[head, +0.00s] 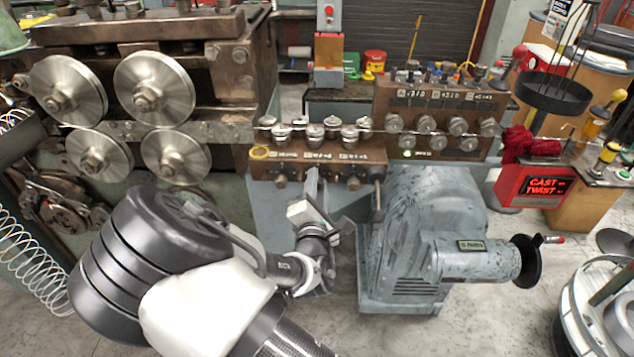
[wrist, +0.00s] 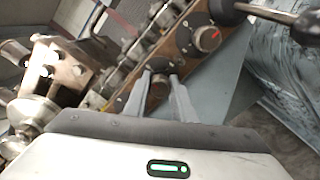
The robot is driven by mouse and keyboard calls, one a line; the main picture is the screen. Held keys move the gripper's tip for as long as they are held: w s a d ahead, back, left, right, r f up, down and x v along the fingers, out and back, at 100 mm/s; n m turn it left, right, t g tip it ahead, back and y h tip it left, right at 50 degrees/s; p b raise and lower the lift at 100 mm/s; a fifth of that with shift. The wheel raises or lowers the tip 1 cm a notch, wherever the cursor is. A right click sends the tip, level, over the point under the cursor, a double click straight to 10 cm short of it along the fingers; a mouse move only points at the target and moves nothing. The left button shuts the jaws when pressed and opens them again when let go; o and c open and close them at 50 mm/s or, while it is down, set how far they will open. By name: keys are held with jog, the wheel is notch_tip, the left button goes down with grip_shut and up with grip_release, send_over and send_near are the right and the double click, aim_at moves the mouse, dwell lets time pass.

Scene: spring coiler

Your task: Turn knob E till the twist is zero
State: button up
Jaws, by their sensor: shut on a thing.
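A brown lower panel (head: 262,170) carries a row of small round knobs under small displays; the letters are too small to read, so I cannot confirm which is E. My gripper (head: 316,180) reaches up from below to the middle knob of this row. In the wrist view my gripper (wrist: 162,78) has its two fingers closed on that knob (wrist: 160,77), which is mostly hidden between them. A red sign (head: 533,186) at the right reads CAST and TWIST; the values beside the words are too small to read.
A dark-tipped lever (head: 378,198) hangs at the panel's right end. A grey motor housing (head: 425,230) stands right of my arm, and large metal rollers (head: 152,88) stand at the left.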

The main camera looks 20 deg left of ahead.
dwell(0.5)
jog(key=o, duration=1.1)
jog(key=shift+c, duration=0.2)
jog(key=v, duration=1.7)
jog(key=shift+s, duration=0.25)
